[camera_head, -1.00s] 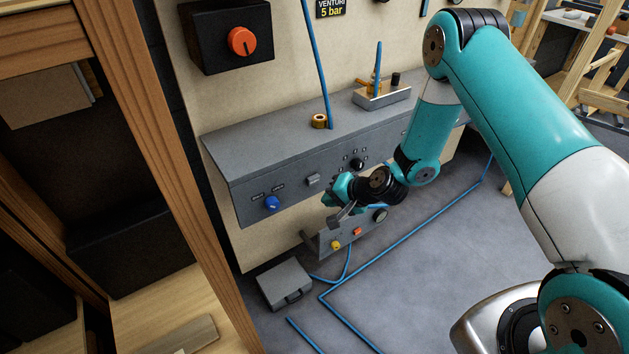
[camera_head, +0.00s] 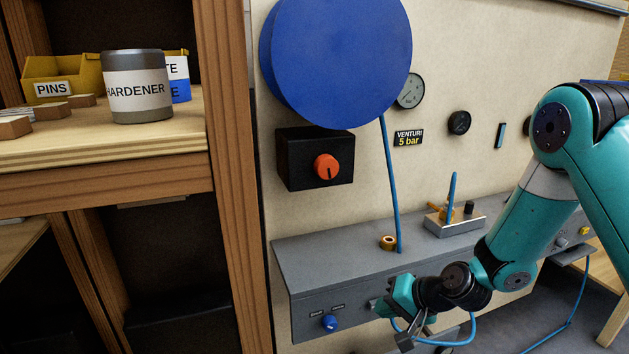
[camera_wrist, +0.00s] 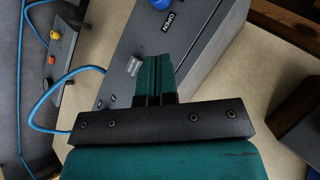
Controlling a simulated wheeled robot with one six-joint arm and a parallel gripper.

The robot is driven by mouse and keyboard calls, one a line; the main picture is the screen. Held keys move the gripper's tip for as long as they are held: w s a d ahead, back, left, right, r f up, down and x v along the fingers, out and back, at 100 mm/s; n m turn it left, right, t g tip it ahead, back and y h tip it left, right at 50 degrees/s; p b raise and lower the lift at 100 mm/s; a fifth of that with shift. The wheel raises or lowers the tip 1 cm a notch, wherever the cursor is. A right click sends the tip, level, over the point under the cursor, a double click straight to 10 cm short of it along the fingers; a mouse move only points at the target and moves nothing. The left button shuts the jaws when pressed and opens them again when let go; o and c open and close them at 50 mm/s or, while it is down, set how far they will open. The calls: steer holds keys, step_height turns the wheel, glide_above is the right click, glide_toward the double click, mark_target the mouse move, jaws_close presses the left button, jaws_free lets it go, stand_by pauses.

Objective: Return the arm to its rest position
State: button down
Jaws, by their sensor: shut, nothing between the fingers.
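My arm (camera_head: 525,230) is teal and white and reaches in from the right in the head view, bent down toward the grey control panel (camera_head: 330,262). My gripper (camera_head: 378,307) is in front of the panel's front face, just right of the blue knob (camera_head: 330,322). In the wrist view my gripper's teal fingers (camera_wrist: 155,62) are side by side, shut and empty. The grey panel face (camera_wrist: 185,30) with its small switch (camera_wrist: 133,65) lies beyond the fingertips. I cannot tell whether the fingers touch it.
A wooden shelf frame (camera_head: 232,200) stands left, holding a hardener tin (camera_head: 137,75) and a yellow pins bin (camera_head: 62,72). A blue disc (camera_head: 335,55), a black box with an orange knob (camera_head: 326,166) and gauges (camera_head: 410,92) are on the wall. A blue hose (camera_head: 390,190) rises from the panel.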

steer(key=s+a+r+n+g+p, duration=0.1)
steer(key=s+a+r+n+g, duration=0.15)
steer(key=s+r, duration=0.55)
steer(key=s+a+r+n+g+p, duration=0.15)
steer(key=s+r+n, duration=0.25)
steer(key=r, duration=0.7)
steer(key=s+d+r+n+h+p, duration=0.1)
steer(key=s+r+n, duration=0.1)
steer(key=s+r, duration=0.3)
steer(key=s+d+r+n+g+h+p, duration=0.1)
steer(key=s+r, duration=0.3)
steer(key=s, duration=0.6)
steer(key=shift+s+d+r+n+h+p, duration=0.15)
steer(key=shift+d+r+n+h+p, duration=0.2)
steer(key=shift+d+n+h, duration=0.25)
